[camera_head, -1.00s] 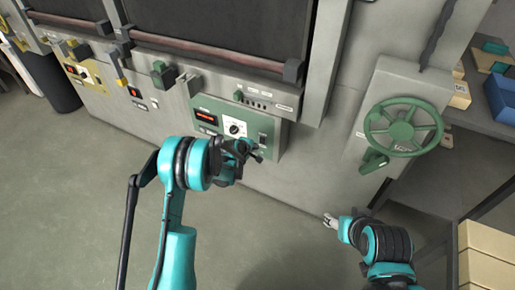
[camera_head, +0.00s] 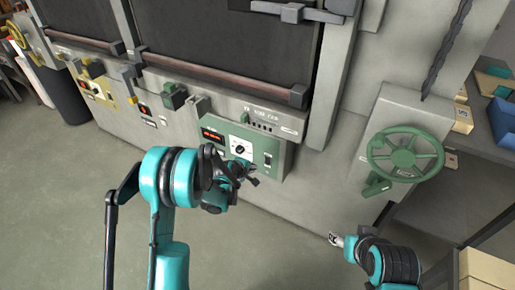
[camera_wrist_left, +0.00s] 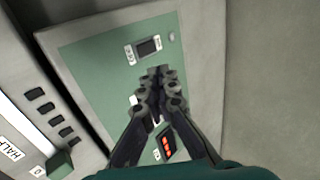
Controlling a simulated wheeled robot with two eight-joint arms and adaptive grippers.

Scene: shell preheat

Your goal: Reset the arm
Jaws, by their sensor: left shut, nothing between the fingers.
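My left gripper (camera_head: 248,172) is in front of the green control panel (camera_head: 263,147) on the grey machine. In the left wrist view its two dark fingers (camera_wrist_left: 160,78) are together with nothing between them. They cover the middle of the panel (camera_wrist_left: 85,55), including most of the dial. A dark switch (camera_wrist_left: 149,46) with white labels shows just beyond the fingertips. A red display (camera_wrist_left: 167,147) shows beside the fingers. I cannot tell whether the fingers touch the panel. My right gripper (camera_head: 335,239) is low at the right, over the floor; its finger state is too small to tell.
A green handwheel (camera_head: 407,154) is mounted on the machine at the right. A shelf with a blue bin (camera_head: 503,120) and cardboard boxes (camera_head: 487,270) stands at the far right. A dark bin (camera_head: 62,90) is at the far left. The floor (camera_head: 60,200) at left is clear.

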